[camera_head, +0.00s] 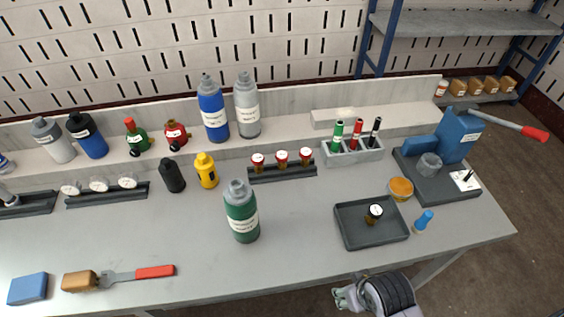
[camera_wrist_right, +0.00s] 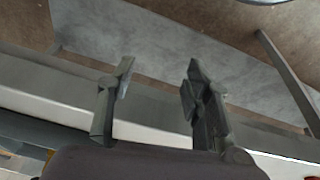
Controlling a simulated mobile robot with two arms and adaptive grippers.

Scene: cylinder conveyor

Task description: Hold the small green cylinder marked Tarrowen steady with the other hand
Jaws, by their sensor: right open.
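A green cylinder (camera_head: 243,217) with a grey cap and a white label stands upright on the table, left of the middle front. Its label is too small to read. My right gripper (camera_head: 343,298) is at the table's front edge, to the right of and in front of the cylinder, and apart from it. In the right wrist view its two fingers (camera_wrist_right: 158,85) are spread with nothing between them. The green cylinder is not seen in that view. My left gripper is not in view.
A dark tray (camera_head: 345,238) with a small gauge lies right of the cylinder. Blue (camera_head: 213,110) and grey (camera_head: 247,107) cylinders stand on the back ledge. A yellow cap (camera_head: 206,172) and black cap (camera_head: 172,177) stand behind left.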

